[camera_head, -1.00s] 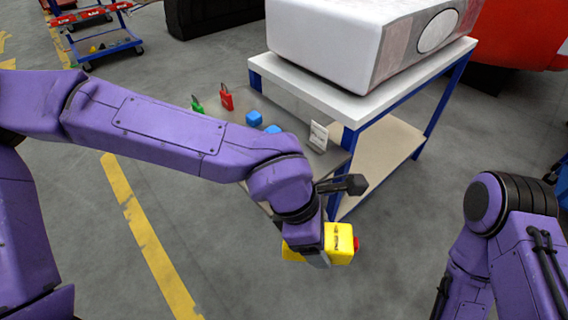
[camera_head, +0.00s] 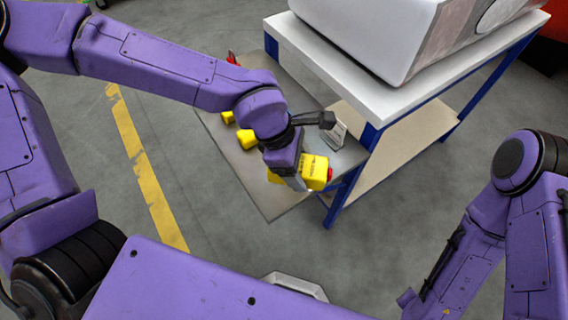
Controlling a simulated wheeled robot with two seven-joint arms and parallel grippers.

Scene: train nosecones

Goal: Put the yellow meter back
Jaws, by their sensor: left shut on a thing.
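The yellow meter (camera_head: 316,172) is a boxy yellow body with dark markings on top and a red part at its right end. My left gripper (camera_head: 296,182) is shut on it, and yellow shows on both sides of the fingers. The meter appears in front of the right front part of the grey metal shelf (camera_head: 270,205). I cannot tell whether it touches the shelf. Two yellow blocks, one farther back (camera_head: 228,117) and one nearer (camera_head: 247,138), sit on the shelf to the left of my wrist. My right arm shows at the right, but its gripper is out of view.
A small white card (camera_head: 335,135) stands on the shelf behind the meter. A red item (camera_head: 233,58) shows above my left forearm. A white-topped cart (camera_head: 390,100) with blue legs stands behind, carrying a large white nosecone (camera_head: 365,35). The shelf's front left is bare.

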